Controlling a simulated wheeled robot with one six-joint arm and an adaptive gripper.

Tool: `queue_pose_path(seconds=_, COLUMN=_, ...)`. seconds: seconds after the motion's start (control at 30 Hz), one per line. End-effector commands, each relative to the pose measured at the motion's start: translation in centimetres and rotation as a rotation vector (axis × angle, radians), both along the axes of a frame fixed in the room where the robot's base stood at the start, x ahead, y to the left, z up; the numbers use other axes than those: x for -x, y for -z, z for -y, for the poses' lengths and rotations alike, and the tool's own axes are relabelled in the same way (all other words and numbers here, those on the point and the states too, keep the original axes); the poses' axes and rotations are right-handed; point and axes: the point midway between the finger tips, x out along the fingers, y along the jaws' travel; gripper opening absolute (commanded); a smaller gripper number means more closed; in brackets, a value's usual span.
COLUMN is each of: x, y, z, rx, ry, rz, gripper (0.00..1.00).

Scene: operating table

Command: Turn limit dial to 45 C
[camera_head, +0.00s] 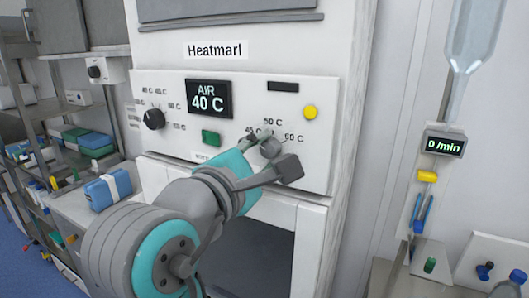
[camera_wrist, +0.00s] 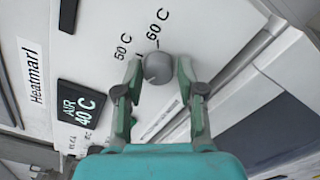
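The limit dial is a round grey knob (camera_head: 270,147) low on the right of the white warmer panel. In the wrist view the knob (camera_wrist: 157,68) lies between the fingertips of my gripper (camera_wrist: 160,75). The fingers are spread, one on each side of it, with a small gap seeming to show at the sides. Its pointer setting is too small to read surely.
The display (camera_head: 208,98) reads AIR 40 C. A black dial (camera_head: 153,119) sits on the panel's left, with a green button (camera_head: 211,138) and a yellow lamp (camera_head: 310,112). An open compartment lies below. A drip meter (camera_head: 445,144) reads 0 /min at right.

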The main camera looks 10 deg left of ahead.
Motion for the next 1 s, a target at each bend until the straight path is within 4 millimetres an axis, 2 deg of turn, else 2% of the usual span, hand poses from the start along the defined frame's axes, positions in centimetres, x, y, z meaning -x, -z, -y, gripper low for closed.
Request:
queue_pose_path(seconds=0.33, x=0.0, y=-0.1, z=0.0, rx=-0.001, ry=-0.001, rz=0.004, gripper=0.57)
queue_pose_path(seconds=0.47, x=0.7, y=-0.1, z=-0.4, rx=-0.002, ry=-0.003, rz=0.004, gripper=0.57)
queue_pose_path(seconds=0.57, x=1.9, y=-0.1, z=-0.8, rx=-0.002, ry=-0.004, rz=0.003, gripper=0.57)
queue_pose_path(seconds=0.8, x=6.4, y=-0.1, z=-2.5, rx=-0.001, ry=-0.007, rz=0.004, gripper=0.57)
queue_pose_path(seconds=1.0, x=9.4, y=-0.1, z=-3.5, rx=-0.001, ry=-0.004, rz=0.003, gripper=0.57)
